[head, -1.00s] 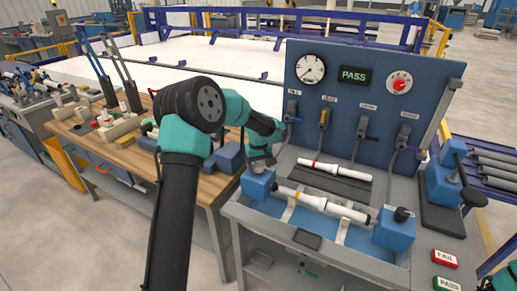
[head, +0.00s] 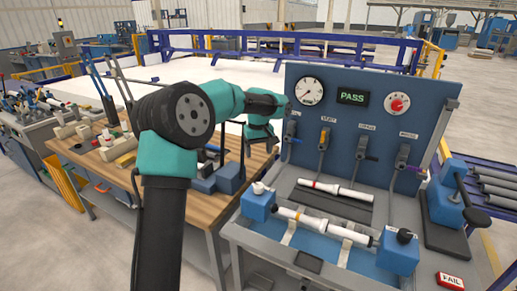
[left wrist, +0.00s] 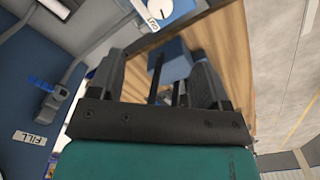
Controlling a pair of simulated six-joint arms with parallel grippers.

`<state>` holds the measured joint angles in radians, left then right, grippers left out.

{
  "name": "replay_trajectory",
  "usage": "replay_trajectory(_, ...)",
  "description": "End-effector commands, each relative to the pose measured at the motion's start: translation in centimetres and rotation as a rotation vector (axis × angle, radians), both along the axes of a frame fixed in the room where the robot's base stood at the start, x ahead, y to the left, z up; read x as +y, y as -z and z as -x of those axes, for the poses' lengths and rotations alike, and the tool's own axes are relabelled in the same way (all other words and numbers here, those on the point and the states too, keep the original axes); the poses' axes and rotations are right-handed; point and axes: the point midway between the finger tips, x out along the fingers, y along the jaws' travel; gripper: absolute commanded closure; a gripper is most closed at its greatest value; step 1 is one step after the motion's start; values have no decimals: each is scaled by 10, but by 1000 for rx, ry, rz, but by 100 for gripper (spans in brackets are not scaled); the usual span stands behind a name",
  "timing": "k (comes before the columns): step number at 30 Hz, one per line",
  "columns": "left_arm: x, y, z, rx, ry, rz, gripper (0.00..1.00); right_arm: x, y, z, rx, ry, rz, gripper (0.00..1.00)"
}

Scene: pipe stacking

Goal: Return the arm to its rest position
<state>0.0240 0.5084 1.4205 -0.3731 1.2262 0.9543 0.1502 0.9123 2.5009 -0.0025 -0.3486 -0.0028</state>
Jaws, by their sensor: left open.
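My left arm, teal and black, rises from the lower left of the head view and reaches right toward the test panel. Its gripper (head: 258,155) points down above the right end of the wooden table, left of the panel. In the left wrist view the two dark fingers (left wrist: 163,75) are spread apart with nothing held between them. A blue block (left wrist: 172,66) shows beyond the fingers, over the wood surface. My right gripper is not in view.
The blue test panel (head: 345,125) has gauges and a lit PASS display (head: 352,96). A white pipe (head: 335,190) lies on the bench before it; another white pipe (head: 322,226) rests between blue clamp blocks. The wooden table (head: 215,208) carries blue blocks and other parts.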

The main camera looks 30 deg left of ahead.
Motion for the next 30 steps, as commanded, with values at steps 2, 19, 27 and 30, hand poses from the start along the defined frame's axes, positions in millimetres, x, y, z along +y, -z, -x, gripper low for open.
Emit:
replay_trajectory(2, 0, -5, 0, 0, 0, 0, 29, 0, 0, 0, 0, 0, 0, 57)
replay_trajectory(19, -1, -5, 0, 2, 10, -3, 29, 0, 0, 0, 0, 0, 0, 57)
replay_trajectory(27, -23, 46, 3, 27, 359, -108, 29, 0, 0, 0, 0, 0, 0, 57)
replay_trajectory(30, -41, 81, 9, 50, 637, -167, 29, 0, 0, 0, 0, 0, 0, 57)
